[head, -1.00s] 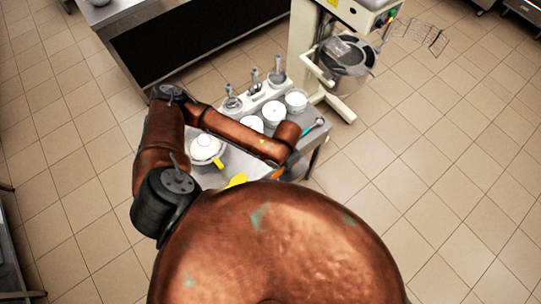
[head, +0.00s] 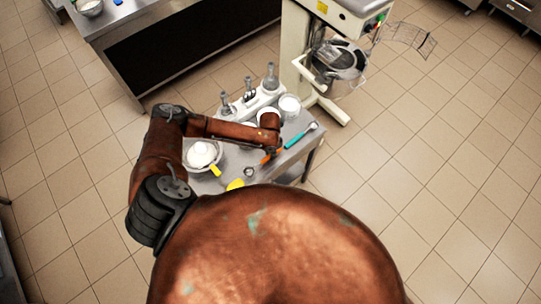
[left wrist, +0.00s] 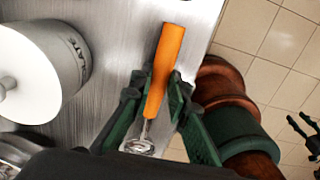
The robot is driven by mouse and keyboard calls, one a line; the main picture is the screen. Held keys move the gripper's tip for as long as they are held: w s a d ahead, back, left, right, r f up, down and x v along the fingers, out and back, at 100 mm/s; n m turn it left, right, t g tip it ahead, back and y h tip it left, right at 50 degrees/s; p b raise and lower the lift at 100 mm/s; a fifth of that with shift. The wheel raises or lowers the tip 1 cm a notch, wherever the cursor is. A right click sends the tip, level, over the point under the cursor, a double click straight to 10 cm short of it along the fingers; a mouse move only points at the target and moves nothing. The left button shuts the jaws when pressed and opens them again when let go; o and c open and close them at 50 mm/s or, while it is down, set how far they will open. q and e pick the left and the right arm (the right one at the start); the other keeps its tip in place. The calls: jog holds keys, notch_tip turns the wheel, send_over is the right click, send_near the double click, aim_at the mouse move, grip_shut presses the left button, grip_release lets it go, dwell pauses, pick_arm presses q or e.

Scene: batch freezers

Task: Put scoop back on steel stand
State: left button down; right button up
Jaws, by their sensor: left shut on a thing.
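My left gripper (left wrist: 155,98) is shut around the orange handle of a scoop (left wrist: 165,65). The scoop's metal end shows below the fingers in the left wrist view. In the head view the orange handle (head: 267,156) is over the small steel table's near side, below my left gripper (head: 272,150), which is partly hidden by my arm. Whether the scoop touches the table is unclear. I cannot clearly make out the steel stand. A dark fingered shape at the left wrist view's right edge may be my right gripper (left wrist: 304,130); its state is unclear.
A teal-handled utensil (head: 300,135) lies on the steel table (head: 290,158). White tubs (head: 290,104), a holder with metal-topped bottles (head: 248,108) and a bowl with a white lump (head: 203,155) crowd it. A mixer (head: 340,60) stands behind. Floor at right is clear.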

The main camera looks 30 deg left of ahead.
pick_arm(q)
jog(key=shift+f, duration=0.95)
jog(key=shift+f, duration=0.1)
jog(key=c, duration=1.8)
grip_release()
jog(key=shift+c, duration=0.2)
notch_tip(320, 180, up, 12)
jog(key=shift+b, duration=0.4)
